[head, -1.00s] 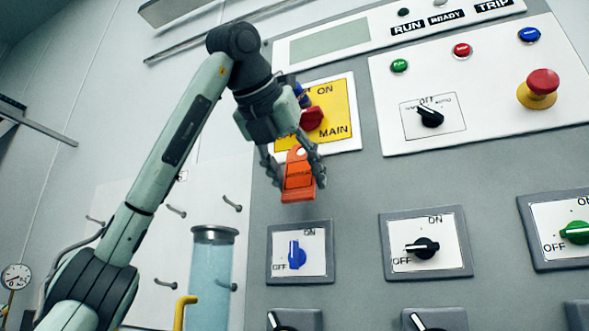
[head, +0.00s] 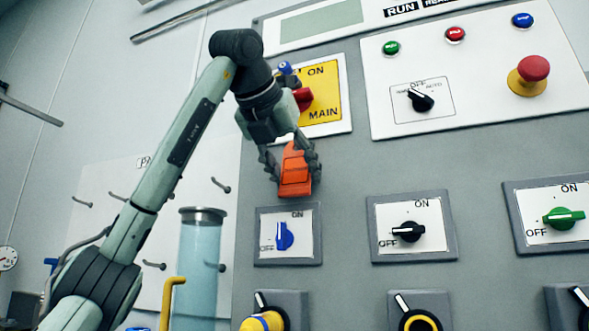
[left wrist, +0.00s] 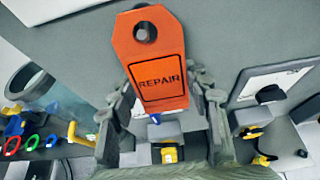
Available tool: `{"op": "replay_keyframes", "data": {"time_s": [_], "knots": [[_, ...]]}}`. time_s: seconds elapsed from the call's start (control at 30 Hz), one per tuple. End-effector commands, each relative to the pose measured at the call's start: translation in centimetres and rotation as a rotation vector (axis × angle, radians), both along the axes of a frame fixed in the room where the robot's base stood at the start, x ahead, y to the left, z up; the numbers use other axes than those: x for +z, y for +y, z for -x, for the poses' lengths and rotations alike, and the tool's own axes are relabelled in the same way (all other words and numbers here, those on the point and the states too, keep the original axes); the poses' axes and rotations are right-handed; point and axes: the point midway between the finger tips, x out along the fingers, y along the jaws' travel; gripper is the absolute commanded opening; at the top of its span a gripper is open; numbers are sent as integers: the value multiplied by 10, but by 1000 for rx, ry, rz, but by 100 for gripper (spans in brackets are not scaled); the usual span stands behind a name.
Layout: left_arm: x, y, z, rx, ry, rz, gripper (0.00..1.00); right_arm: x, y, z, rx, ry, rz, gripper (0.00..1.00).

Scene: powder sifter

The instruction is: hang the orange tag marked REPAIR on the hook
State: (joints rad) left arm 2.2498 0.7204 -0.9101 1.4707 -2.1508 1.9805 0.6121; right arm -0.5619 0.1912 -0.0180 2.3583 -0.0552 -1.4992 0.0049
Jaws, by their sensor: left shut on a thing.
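The orange tag (head: 295,172) is held in my left gripper (head: 293,180), in front of the grey panel. In the left wrist view the tag (left wrist: 157,62) shows the word REPAIR and a round hole near its top end. The fingers (left wrist: 163,92) are shut on its sides, with the hole end sticking out beyond them. Several dark hooks, one of them (head: 221,185), stick out from the white board (head: 105,188) to the left of the panel. Which hook is meant cannot be told. My right gripper is not in view.
A yellow MAIN switch plate (head: 325,112) with a red knob is just behind my left gripper. A blue knob (head: 284,237) sits below the tag. A clear cylinder (head: 202,260) and a yellow bent handle (head: 172,290) stand before the board.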

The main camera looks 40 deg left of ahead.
Motion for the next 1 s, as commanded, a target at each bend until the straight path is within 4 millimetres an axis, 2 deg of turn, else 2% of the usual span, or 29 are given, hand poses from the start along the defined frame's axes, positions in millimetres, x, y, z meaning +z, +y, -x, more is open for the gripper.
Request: {"op": "replay_keyframes", "data": {"time_s": [0.43, 0.47, 0.63, 1.0], "knots": [[0, 0, 0, 0, 0, 0, 25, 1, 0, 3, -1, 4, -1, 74], [0, 0, 0, 0, 0, 0, 52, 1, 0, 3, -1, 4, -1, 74], [0, 0, 0, 0, 0, 0, 72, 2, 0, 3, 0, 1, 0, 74], [2, -1, 4, 0, -1, 0, 72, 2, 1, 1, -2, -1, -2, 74]]}}
